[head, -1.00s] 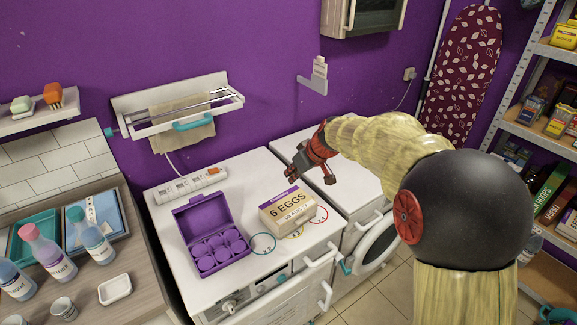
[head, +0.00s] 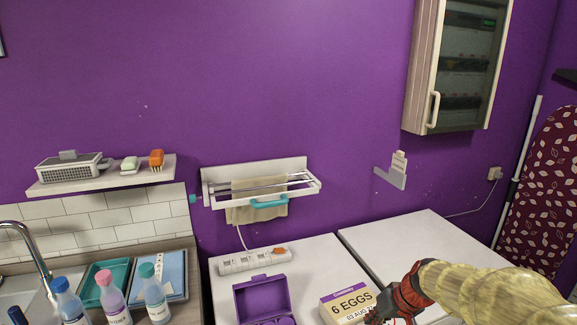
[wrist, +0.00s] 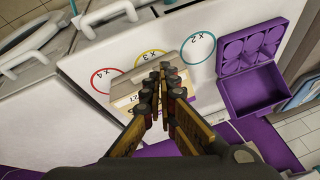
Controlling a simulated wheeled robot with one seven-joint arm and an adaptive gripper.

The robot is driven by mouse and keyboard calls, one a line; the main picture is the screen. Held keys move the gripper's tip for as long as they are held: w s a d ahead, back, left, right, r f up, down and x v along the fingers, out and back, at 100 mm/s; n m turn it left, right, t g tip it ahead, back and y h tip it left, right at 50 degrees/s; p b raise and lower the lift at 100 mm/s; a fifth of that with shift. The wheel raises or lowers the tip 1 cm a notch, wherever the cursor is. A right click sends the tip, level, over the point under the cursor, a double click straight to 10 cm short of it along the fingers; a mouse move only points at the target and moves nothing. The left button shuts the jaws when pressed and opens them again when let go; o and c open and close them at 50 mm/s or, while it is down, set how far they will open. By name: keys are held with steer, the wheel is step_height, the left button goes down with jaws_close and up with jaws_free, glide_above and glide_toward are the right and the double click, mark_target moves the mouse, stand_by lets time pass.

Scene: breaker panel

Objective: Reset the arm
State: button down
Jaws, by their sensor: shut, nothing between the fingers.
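My gripper (head: 374,318) is at the lower edge of the head view, in front of the right part of the egg carton. In the wrist view my gripper (wrist: 161,72) has its fingers together with nothing between them, pointing over the carton. My pale, ribbed arm runs off to the lower right. The wall cabinet (head: 413,72) with a glass door hangs at the upper right, its door shut. Dark rows and a small green light show behind the glass.
The egg carton (head: 343,303) and an open purple box (head: 262,297) stand on the white machine top (head: 315,255), with a power strip (head: 254,260) behind. Another white top (head: 420,240) is bare to the right. A towel rack (head: 225,178) and shelf (head: 100,177) are on the wall.

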steer(key=s+a+r+h, duration=0.1)
steer(key=s+r, duration=0.5)
steer(key=s, duration=0.7)
steer(key=s+a+r+t+h, duration=0.1)
steer(key=s+a+r, duration=0.2)
steer(key=s+r, duration=0.4)
steer(key=s, duration=0.6)
steer(key=shift+r+t+h, duration=0.3)
steer(key=shift+a, duration=0.1)
